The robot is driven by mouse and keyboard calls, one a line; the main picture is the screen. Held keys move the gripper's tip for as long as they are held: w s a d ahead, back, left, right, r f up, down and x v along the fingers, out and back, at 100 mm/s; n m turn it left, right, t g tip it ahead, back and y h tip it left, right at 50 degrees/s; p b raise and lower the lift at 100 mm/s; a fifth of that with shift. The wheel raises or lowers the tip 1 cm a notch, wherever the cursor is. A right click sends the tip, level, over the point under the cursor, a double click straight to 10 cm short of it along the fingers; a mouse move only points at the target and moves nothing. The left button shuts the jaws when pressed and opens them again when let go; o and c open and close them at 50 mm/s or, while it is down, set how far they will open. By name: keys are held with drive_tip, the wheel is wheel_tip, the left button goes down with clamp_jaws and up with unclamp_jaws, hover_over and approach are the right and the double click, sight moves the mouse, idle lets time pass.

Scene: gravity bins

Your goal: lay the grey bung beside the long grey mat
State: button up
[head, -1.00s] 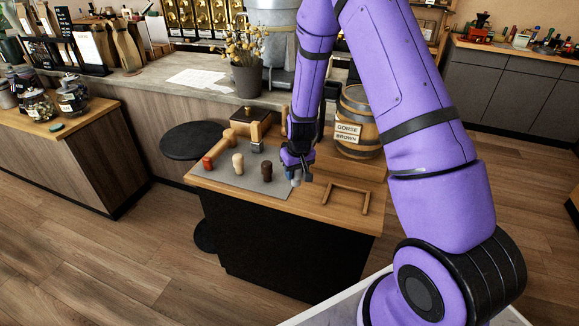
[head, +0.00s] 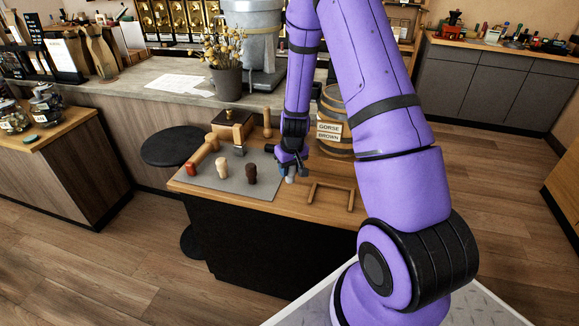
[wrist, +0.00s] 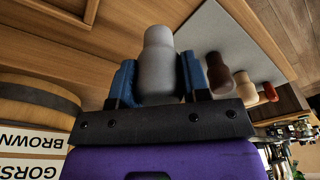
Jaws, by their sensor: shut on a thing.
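The grey bung (wrist: 158,58) is between the two blue fingers of my gripper (wrist: 158,80) in the wrist view, and the jaws are shut on it. In the head view my gripper (head: 290,170) points down at the table, with the bung (head: 290,179) low between its fingers. The bung is just right of the right edge of the long grey mat (head: 215,182). Whether it touches the wood is unclear. The mat also shows behind the bung in the wrist view (wrist: 207,38).
Dark brown (head: 251,174), cream (head: 222,166) and red-ended (head: 191,169) pieces stand on the mat. A wooden frame (head: 331,187) lies to the right of the gripper. A barrel (head: 334,137) stands behind it. Bare wood lies between mat and frame.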

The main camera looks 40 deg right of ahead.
sight(290, 182)
drive_tip(key=shift+f, duration=2.7)
drive_tip(key=shift+f, duration=0.5)
drive_tip(key=o, duration=1.2)
drive_tip(key=r, duration=0.3)
drive_tip(key=s+r, duration=0.1)
drive_tip(key=r, duration=0.6)
drive_tip(key=shift+s+a+r, duration=0.1)
drive_tip(key=shift+s+r, duration=0.2)
drive_tip(key=shift+r, duration=0.05)
